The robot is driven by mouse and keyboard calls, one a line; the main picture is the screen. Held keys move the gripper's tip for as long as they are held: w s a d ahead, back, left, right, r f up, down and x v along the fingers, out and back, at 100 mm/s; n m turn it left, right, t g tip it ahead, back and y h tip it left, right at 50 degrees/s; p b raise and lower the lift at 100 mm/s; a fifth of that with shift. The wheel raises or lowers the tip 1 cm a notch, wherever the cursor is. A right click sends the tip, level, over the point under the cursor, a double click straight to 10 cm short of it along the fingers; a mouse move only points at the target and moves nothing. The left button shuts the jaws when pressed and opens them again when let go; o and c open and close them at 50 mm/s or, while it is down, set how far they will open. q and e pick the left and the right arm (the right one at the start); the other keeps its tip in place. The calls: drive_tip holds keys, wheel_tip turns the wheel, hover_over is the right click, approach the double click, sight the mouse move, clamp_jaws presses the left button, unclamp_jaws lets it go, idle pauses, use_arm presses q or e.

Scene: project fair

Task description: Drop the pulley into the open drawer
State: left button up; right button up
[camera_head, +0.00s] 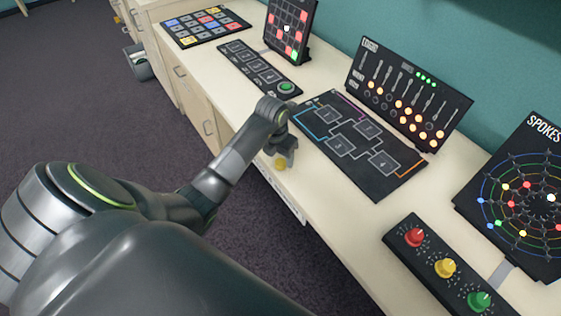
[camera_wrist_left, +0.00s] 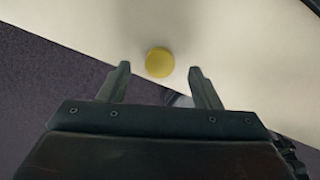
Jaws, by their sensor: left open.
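The pulley appears to be the small round yellow piece (camera_wrist_left: 159,62), lying on the cream counter near its front edge in the left wrist view. A bit of yellow (camera_head: 280,164) also shows at my left gripper (camera_head: 286,157) in the head view. My left gripper (camera_wrist_left: 163,75) is open, and the yellow piece shows between and just beyond its fingertips, with gaps on both sides. I cannot tell the height between them. My right gripper is not in view. An open drawer is not clear; a grey open-looking box (camera_head: 138,63) stands out from the cabinets at upper left.
The cream counter (camera_head: 325,232) carries a dark panel with numbered boxes (camera_head: 362,143), a knob panel (camera_head: 446,268), a slider board (camera_head: 408,95), a spokes board (camera_head: 520,200) and a button panel (camera_head: 258,69). Cabinet fronts with handles run below. Dark carpet (camera_head: 70,90) is clear at left.

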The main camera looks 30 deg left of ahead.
sight(280, 162)
use_arm(q)
drive_tip(key=shift+w+f, duration=0.15)
drive_tip(key=shift+f, duration=1.15)
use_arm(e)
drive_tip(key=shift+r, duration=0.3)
use_arm(q)
drive_tip(key=c, duration=1.1)
wheel_tip(280, 162, up, 10)
drive_tip(key=shift+f+b, duration=0.15)
drive_tip(key=shift+b, duration=0.75)
drive_tip(key=shift+c, duration=0.2)
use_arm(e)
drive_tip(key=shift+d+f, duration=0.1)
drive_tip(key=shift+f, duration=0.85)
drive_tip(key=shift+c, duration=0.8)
use_arm(q)
drive_tip(key=shift+r, duration=0.25)
